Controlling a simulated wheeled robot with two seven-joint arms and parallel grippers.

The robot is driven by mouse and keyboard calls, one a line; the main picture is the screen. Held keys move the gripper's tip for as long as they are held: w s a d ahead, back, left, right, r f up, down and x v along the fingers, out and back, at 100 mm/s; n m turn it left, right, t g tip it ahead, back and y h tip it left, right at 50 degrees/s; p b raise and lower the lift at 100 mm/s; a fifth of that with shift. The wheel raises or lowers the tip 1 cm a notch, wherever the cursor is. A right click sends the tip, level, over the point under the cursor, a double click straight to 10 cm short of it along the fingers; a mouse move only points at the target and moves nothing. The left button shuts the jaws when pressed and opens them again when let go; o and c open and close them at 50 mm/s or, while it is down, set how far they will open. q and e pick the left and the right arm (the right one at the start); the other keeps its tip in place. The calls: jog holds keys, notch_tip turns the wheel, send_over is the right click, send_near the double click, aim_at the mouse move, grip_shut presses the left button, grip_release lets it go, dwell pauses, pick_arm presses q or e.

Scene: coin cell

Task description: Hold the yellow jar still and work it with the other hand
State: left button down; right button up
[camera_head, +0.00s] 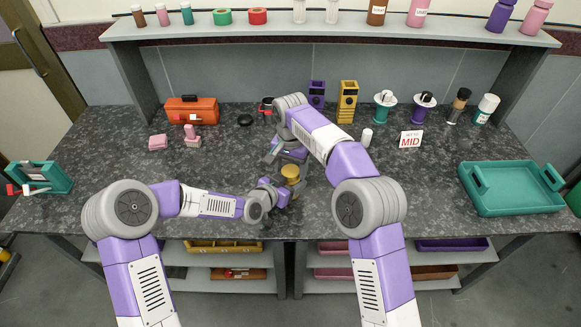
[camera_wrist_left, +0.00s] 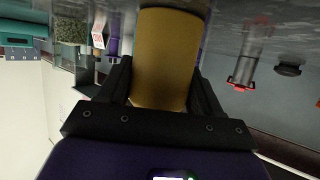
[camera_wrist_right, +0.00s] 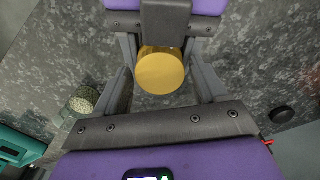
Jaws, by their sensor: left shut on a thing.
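The yellow jar (camera_head: 290,171) stands upright near the middle of the front half of the table. My left gripper (camera_head: 281,188) is shut on it from the left, low on its side. In the left wrist view the jar (camera_wrist_left: 165,60) fills the space between the two dark fingers. My right gripper (camera_head: 289,154) is above and behind the jar, pointing down. In the right wrist view its fingers are spread, with the round yellow top (camera_wrist_right: 160,72) between them and gaps on both sides.
A teal tray (camera_head: 515,207) lies at the right and a teal stand (camera_head: 40,177) at the left edge. Bottles (camera_head: 487,108) stand back right.

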jog(key=c, duration=0.9)
jog(key=shift+n, duration=1.7)
jog(key=o, duration=1.2)
jog(key=shift+c, duration=0.2)
